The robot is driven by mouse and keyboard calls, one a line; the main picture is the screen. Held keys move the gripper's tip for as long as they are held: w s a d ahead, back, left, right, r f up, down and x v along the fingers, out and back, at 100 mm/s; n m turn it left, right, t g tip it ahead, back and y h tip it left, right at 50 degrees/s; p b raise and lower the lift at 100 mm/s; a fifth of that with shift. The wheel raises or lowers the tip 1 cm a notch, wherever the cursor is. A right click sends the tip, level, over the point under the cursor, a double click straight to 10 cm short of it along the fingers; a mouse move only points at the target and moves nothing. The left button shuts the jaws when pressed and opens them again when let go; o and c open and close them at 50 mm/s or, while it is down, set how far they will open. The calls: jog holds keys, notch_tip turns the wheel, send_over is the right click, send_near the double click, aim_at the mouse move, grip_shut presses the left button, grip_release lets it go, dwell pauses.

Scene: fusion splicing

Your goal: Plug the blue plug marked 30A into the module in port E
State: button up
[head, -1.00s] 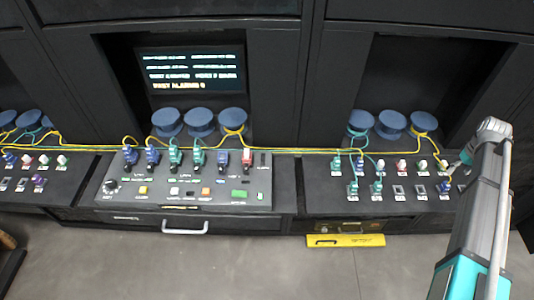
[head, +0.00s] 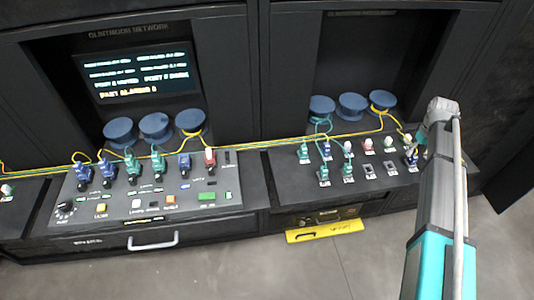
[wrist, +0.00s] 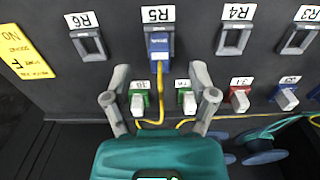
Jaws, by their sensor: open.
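A blue plug (wrist: 159,46) with a yellow cable sits in the socket labelled R5 in the wrist view; its own marking is too small to read. It also shows as a blue plug (head: 411,159) at the right of the right-hand panel in the head view. My gripper (wrist: 160,74) is open, its two fingers on either side of the yellow cable, apart from the plug body. The module (head: 150,207), on the left-hand panel, carries a row of blue, teal and red plugs. Its port letters are not legible, so I cannot tell which port is E.
Empty sockets R6 (wrist: 89,44) and R4 (wrist: 233,38) flank R5. Two green-based plugs (wrist: 140,104) are near my fingers, and a red-based plug (wrist: 239,101) is to the right. Blue cable spools (head: 351,106) stand behind. A yellow plate (head: 325,232) lies below the right-hand panel.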

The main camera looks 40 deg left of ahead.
aim_at(415, 156)
jog(key=shift+f+b, duration=1.55)
jog(key=shift+f, duration=0.35)
grip_shut()
jog(key=shift+r, duration=0.2)
jog(key=shift+r+p, duration=2.8)
jog(key=shift+p, duration=0.15)
